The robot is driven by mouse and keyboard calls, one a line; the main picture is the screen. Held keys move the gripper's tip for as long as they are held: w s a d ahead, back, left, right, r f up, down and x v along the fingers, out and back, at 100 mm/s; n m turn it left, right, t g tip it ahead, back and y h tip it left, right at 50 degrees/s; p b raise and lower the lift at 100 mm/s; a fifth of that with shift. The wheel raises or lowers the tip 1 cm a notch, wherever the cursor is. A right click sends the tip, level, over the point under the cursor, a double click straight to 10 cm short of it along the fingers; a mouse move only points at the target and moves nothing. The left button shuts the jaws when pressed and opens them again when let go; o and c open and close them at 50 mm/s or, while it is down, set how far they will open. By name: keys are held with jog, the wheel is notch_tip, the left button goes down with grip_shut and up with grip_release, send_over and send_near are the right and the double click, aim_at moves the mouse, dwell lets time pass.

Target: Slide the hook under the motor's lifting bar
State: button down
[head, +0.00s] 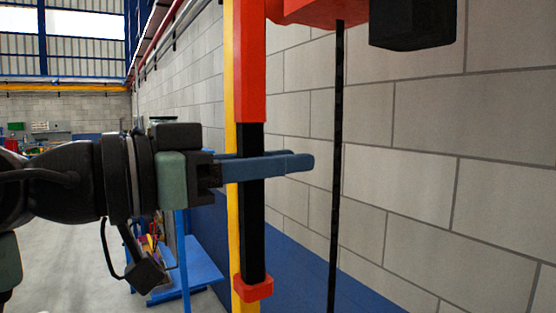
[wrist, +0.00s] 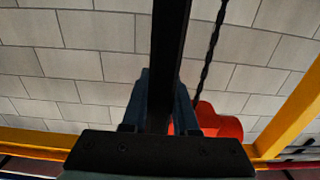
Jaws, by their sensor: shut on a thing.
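My gripper (head: 288,164) is shut on the black middle part of an upright bar (head: 254,225), with its blue-grey fingers on both sides. The bar has an orange-red upper part (head: 251,65) and a small red block (head: 253,288) at its lower end. In the wrist view the black bar (wrist: 168,50) runs between the fingers. A dark chain or cable (head: 337,150) hangs from a red body (head: 318,9) at the top. I cannot make out a hook, a motor or a lifting bar in either view.
A yellow post (head: 237,215) stands just behind the held bar. A black block (head: 412,22) is at the top right. A grey block wall (head: 430,170) fills the right side. A blue table (head: 192,272) stands lower left, with open floor beside it.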

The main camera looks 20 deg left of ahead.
jog(key=shift+w+a, duration=0.1)
jog(key=shift+w+a, duration=0.4)
jog(key=shift+a, duration=0.15)
jog(key=c, duration=0.7)
grip_release()
jog(key=shift+s, duration=0.1)
jog(key=v, duration=1.2)
jog(key=shift+s+a+b, duration=0.3)
jog(key=shift+b, duration=0.05)
